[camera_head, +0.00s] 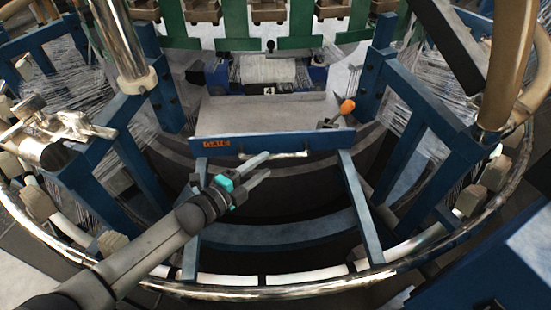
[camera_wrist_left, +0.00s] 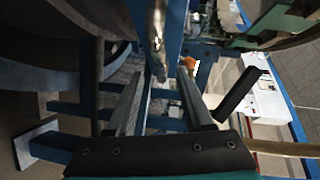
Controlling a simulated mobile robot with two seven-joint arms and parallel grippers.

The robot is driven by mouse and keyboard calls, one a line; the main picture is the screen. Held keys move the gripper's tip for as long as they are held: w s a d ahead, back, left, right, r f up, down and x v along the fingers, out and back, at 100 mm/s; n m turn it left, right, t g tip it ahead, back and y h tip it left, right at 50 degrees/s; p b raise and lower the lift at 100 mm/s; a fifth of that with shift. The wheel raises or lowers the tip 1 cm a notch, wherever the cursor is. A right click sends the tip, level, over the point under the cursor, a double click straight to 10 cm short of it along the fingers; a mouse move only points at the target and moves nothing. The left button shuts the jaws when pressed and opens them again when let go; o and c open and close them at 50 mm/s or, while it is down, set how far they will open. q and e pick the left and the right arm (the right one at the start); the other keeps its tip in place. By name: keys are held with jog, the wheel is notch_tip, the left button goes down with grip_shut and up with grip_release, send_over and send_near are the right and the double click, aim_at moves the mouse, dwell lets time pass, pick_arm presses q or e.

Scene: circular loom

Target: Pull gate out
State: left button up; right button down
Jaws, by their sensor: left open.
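The gate (camera_head: 300,142) is a blue front plate with an orange label (camera_head: 216,143) reading GATE, joined to a flat grey top. It sits between two blue posts of the loom. A pale metal bar handle (camera_head: 288,155) runs along the lower front of the plate. My left gripper (camera_head: 269,164) is open just in front of the handle, its fingertips close to the handle's left part. In the left wrist view, the handle (camera_wrist_left: 157,45) shows just beyond and between the open fingers (camera_wrist_left: 161,74). Whether they touch it I cannot tell. My right gripper is not in view.
An orange knob (camera_head: 347,106) on a small lever stands at the gate's right end. Blue rails (camera_head: 355,210) slope toward me below the gate. A shiny round rail (camera_head: 270,292) circles the front. Blue posts (camera_head: 370,85) and threads flank both sides.

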aim_at(272, 159)
pick_arm(q)
jog(key=b+x, duration=0.1)
jog(key=x, duration=0.2)
jog(key=shift+w, duration=0.1)
jog(key=shift+b+x, duration=0.45)
jog(key=shift+x, duration=0.85)
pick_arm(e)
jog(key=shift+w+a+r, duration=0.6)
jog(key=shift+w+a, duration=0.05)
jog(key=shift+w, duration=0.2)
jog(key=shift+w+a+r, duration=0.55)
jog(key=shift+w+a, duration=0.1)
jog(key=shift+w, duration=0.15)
pick_arm(q)
jog(key=shift+c, duration=0.3)
grip_shut()
